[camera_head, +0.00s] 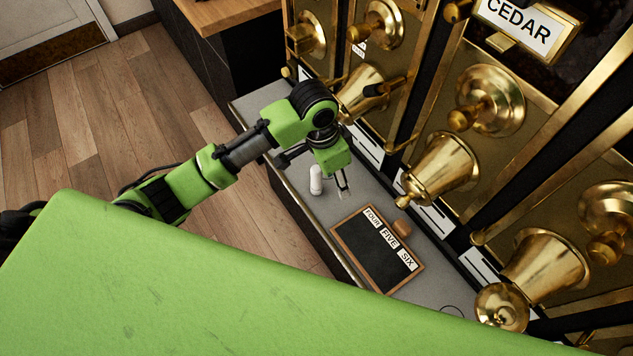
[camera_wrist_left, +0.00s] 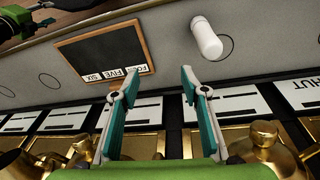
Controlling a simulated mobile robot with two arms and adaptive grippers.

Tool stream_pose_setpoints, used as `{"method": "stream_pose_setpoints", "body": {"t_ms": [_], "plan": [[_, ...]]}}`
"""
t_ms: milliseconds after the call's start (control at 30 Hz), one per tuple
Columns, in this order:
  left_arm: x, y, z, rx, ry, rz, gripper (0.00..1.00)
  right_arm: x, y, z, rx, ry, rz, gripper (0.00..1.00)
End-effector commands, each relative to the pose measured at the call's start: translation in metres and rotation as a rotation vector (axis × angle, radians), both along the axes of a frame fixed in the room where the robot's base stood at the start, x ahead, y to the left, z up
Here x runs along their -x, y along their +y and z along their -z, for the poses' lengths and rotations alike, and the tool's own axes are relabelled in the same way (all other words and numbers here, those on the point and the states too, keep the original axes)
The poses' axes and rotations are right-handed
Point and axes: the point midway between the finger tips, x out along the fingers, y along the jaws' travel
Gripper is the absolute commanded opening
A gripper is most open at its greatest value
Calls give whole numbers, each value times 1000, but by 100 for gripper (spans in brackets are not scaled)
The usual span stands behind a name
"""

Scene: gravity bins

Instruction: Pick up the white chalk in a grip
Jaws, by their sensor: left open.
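The white chalk (camera_head: 316,180) is a short, thick white stick standing on the grey counter ledge. It also shows in the left wrist view (camera_wrist_left: 206,38), above and right of the fingertips. My left gripper (camera_head: 343,188) hangs over the ledge just to the right of the chalk in the head view. In the left wrist view its two fingers (camera_wrist_left: 158,84) are spread apart with nothing between them. The chalk is outside the fingers, apart from them.
A wood-framed slate (camera_head: 378,252) with labels FOUR, FIVE and SIX lies close by on the ledge (camera_head: 330,208). A wooden block (camera_head: 402,228) is at its edge. Brass bell-shaped spouts (camera_head: 440,168) project over the back of the ledge. Bare ledge surrounds the chalk.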

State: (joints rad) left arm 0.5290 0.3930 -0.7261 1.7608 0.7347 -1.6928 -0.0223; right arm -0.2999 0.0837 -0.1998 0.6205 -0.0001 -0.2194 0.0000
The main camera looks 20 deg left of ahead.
Motion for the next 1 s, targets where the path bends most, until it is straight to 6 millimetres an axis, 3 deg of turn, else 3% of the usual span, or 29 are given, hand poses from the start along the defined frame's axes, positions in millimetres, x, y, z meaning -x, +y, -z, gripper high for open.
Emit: {"method": "stream_pose_setpoints", "body": {"t_ms": [33, 200, 400, 533, 800, 1000], "plan": [[-13, 10, -16, -39, -1, 25, 41, 0, 0, 0, 0, 0, 0, 40], [-29, 37, -54, -136, 41, 80, 41, 0, 2, 0, -2, -1, 1, 40], [-35, 54, -74, -187, 69, 97, 41, 0, 6, 0, -6, 0, 2, 40], [-35, 57, -61, -195, 77, 97, 41, 0, 7, -1, -7, 1, 2, 40], [-35, 57, -10, -192, 74, 97, 41, 0, 7, -1, -7, 1, 2, 40], [-36, 56, 7, -192, 70, 97, 41, 0, 6, -1, -6, 1, 1, 40]]}}
